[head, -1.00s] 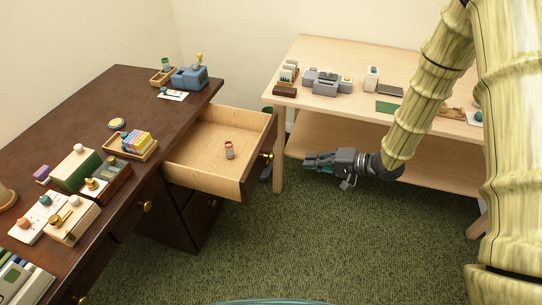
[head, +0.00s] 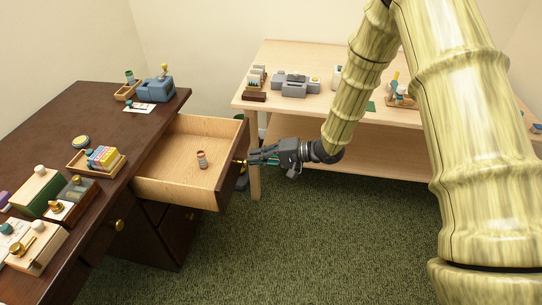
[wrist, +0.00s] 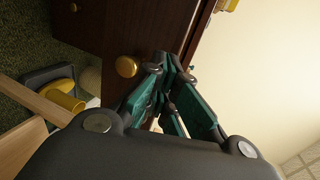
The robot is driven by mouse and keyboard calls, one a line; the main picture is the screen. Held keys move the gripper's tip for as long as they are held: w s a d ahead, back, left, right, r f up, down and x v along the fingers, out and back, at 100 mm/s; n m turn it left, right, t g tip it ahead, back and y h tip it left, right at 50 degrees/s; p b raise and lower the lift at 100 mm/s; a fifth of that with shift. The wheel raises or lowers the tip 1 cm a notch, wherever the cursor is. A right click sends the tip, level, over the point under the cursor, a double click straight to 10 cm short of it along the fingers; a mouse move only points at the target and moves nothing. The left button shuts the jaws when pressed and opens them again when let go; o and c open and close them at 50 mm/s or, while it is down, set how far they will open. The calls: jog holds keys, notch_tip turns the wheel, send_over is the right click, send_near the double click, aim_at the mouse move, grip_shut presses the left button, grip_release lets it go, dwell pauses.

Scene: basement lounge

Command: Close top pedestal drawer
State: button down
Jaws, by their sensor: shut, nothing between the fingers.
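The top pedestal drawer (head: 222,187) of the dark wood desk stands open, pulled out to the right in the head view. In the wrist view the shut green-padded fingers (wrist: 170,65) point at the dark drawer front (wrist: 100,30), beside the brass knob (wrist: 127,67). I cannot tell whether the tips touch the wood.
The desk (head: 100,125) carries a blue device, a tray of coloured blocks and several boxes. A light wood table (head: 300,118) stands behind my gripper, with its leg close by. A bin with yellow things (wrist: 62,90) is below. The green carpet in front is clear.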

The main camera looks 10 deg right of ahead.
aim_at(235, 155)
jog(key=shift+w+a, duration=0.2)
jog(key=shift+a, duration=0.45)
jog(key=shift+w+a, duration=0.25)
jog(key=shift+a, duration=0.45)
jog(key=shift+w+a, duration=0.2)
jog(key=shift+a, duration=0.45)
jog(key=shift+a, duration=0.1)
